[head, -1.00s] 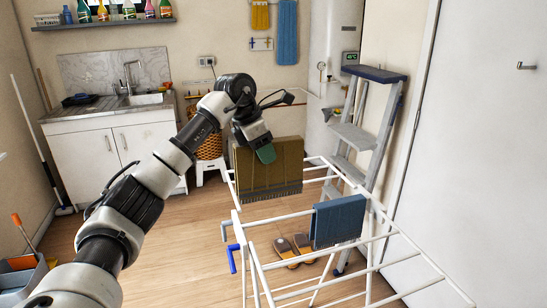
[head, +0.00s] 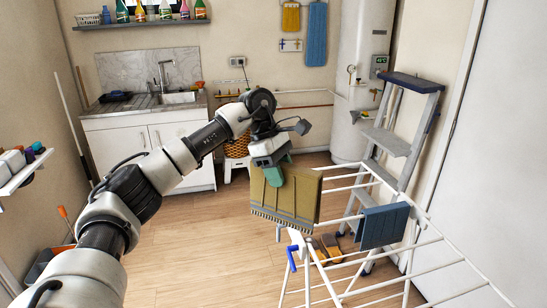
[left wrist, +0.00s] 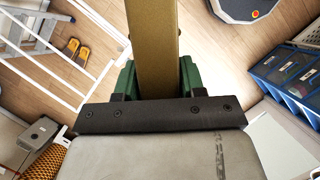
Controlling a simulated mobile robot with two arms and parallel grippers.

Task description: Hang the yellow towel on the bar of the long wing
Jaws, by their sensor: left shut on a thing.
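The yellow towel (head: 285,203), olive-yellow and folded flat with a fringed lower edge, hangs from my left gripper (head: 274,176). In the left wrist view the green fingers (left wrist: 155,78) are shut on the towel (left wrist: 152,40), which shows as a narrow band between them. The white drying rack (head: 440,238) stands at the lower right, and its bars also show in the left wrist view (left wrist: 48,72). The towel is in front of the rack's left end and hides part of it. I cannot tell whether it touches a bar. My right gripper is not in view.
A blue towel (head: 383,227) hangs on the rack. A stepladder (head: 388,140) stands behind it. A sink cabinet (head: 150,155) is at the back left. Open wood floor (head: 200,255) lies left of the rack.

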